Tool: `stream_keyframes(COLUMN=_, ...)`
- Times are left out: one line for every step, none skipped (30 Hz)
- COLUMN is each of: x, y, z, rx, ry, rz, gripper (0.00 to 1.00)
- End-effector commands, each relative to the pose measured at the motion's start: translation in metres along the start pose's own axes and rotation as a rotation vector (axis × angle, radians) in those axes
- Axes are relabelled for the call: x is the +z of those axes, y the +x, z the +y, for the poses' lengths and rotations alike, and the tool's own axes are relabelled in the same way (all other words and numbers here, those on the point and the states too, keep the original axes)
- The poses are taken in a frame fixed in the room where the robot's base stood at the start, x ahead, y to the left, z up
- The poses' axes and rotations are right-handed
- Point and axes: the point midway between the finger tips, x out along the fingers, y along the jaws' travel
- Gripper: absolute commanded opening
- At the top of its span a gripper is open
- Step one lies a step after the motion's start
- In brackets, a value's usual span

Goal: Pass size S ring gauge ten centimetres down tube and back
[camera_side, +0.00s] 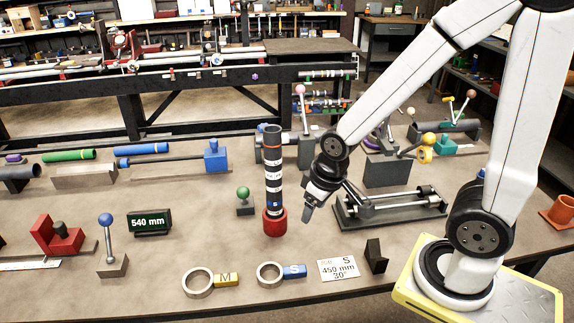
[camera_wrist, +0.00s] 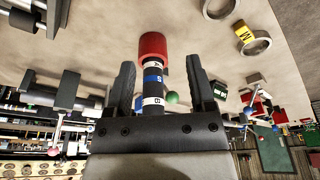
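The size S ring gauge (camera_side: 265,275), a grey ring with a blue tag marked S, lies on the bench in front of the tube. A ring cut off by the top edge of the wrist view (camera_wrist: 218,8) may be this gauge; its tag does not show. The tube (camera_side: 273,165), dark with white bands and an orange ring near its top, stands upright in a red base (camera_side: 274,222). My gripper (camera_side: 307,214) points down, right of the tube in the side view and empty. In the wrist view its fingers (camera_wrist: 161,75) are apart, with the tube (camera_wrist: 152,88) showing between them, apparently beyond.
An M ring gauge (camera_side: 198,283) with a yellow tag lies left of the S gauge. A card reading 450 mm, 30° (camera_side: 342,269) and a dark block (camera_side: 376,256) lie to the right. A green-knobbed lever (camera_side: 243,200) stands left of the tube.

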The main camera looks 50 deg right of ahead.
Motion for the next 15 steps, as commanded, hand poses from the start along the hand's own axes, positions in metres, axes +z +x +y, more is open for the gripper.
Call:
stream_keyframes(x=0.0, y=0.0, z=0.0, rx=0.0, ry=0.0, rz=0.0, gripper=0.76)
stream_keyframes(x=0.0, y=0.0, z=0.0, rx=0.0, ry=0.0, rz=0.0, gripper=0.76)
stream_keyframes(x=0.0, y=0.0, z=0.0, rx=0.0, ry=0.0, rz=0.0, gripper=0.76)
stream_keyframes(x=0.0, y=0.0, z=0.0, rx=0.0, ry=0.0, rz=0.0, gripper=0.76)
stream_keyframes(x=0.0, y=0.0, z=0.0, rx=0.0, ry=0.0, rz=0.0, gripper=0.76)
stream_keyframes(x=0.0, y=0.0, z=0.0, rx=0.0, ry=0.0, rz=0.0, gripper=0.76)
stream_keyframes(x=0.0, y=0.0, z=0.0, rx=0.0, ry=0.0, rz=0.0, gripper=0.76)
stream_keyframes(x=0.0, y=0.0, z=0.0, rx=0.0, ry=0.0, rz=0.0, gripper=0.76)
stream_keyframes(x=0.0, y=0.0002, z=-0.0002, rx=0.0, ry=-0.003, rz=-0.001, gripper=0.76)
stream_keyframes(x=-0.0001, y=0.0006, z=-0.0006, rx=-0.001, ry=-0.007, rz=-0.002, gripper=0.76)
stream_keyframes(x=0.0, y=0.0012, z=-0.0011, rx=-0.001, ry=-0.014, rz=-0.004, gripper=0.76)
stream_keyframes(x=-0.0001, y=0.0023, z=-0.0021, rx=-0.002, ry=-0.028, rz=-0.008, gripper=0.76)
stream_keyframes(x=0.0, y=0.0034, z=-0.0031, rx=-0.003, ry=-0.042, rz=-0.013, gripper=0.76)
stream_keyframes(x=0.0001, y=0.005, z=-0.0044, rx=-0.004, ry=-0.061, rz=-0.019, gripper=0.76)
stream_keyframes(x=0.0005, y=0.0077, z=-0.0065, rx=-0.006, ry=-0.09, rz=-0.029, gripper=0.76)
